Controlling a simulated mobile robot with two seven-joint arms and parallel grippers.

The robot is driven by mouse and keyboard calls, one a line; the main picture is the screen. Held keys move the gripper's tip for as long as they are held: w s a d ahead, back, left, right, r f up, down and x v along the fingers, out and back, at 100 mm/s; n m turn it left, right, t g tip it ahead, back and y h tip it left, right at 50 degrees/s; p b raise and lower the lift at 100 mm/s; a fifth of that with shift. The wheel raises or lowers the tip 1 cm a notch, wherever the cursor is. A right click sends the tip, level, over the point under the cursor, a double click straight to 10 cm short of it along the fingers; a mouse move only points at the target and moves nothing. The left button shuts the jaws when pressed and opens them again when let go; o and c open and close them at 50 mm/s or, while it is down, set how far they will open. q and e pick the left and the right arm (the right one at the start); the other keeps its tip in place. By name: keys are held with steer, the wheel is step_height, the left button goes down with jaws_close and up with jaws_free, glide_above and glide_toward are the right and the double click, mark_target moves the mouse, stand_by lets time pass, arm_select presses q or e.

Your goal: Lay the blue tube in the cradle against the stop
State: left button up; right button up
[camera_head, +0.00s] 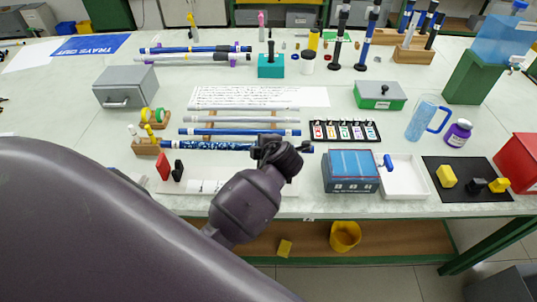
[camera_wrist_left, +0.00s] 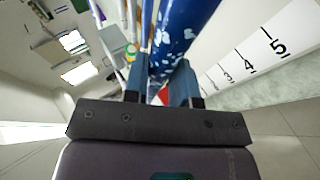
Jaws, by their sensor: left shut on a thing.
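My left gripper (camera_head: 275,150) is shut on a blue tube with a white speckled pattern (camera_head: 205,146). The tube lies crosswise in the head view, its right end showing just past the gripper. In the left wrist view the tube (camera_wrist_left: 182,35) runs up and away from between the two fingers (camera_wrist_left: 160,88). A red upright piece (camera_head: 163,167) and a black upright piece (camera_head: 178,171) stand below the tube's left half, on or beside a white board (camera_head: 230,184). I cannot tell for certain which parts are cradle and stop; my arm hides part of this area. My right gripper is not in view.
Grey tubes (camera_head: 240,119) and a blue banded tube (camera_head: 225,132) lie just behind. A blue-lidded box (camera_head: 350,170) and white tray (camera_head: 405,178) stand to the right. A numbered scale (camera_wrist_left: 250,62) lies right of the tube in the wrist view. Tape rolls (camera_head: 153,114) stand left.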

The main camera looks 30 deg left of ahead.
arm_select(q)
steer(key=shift+a+f+b, duration=0.15)
steer(key=shift+f+b, duration=0.15)
steer(key=shift+f, duration=0.1)
steer(key=shift+s+f+b, duration=0.1)
steer(key=shift+f+b, duration=1.35)
steer(key=shift+f, duration=0.85)
steer(key=shift+f+b, duration=0.65)
steer(key=shift+f, duration=0.05)
steer(key=shift+f+b, duration=0.7)
steer(key=shift+f, duration=0.3)
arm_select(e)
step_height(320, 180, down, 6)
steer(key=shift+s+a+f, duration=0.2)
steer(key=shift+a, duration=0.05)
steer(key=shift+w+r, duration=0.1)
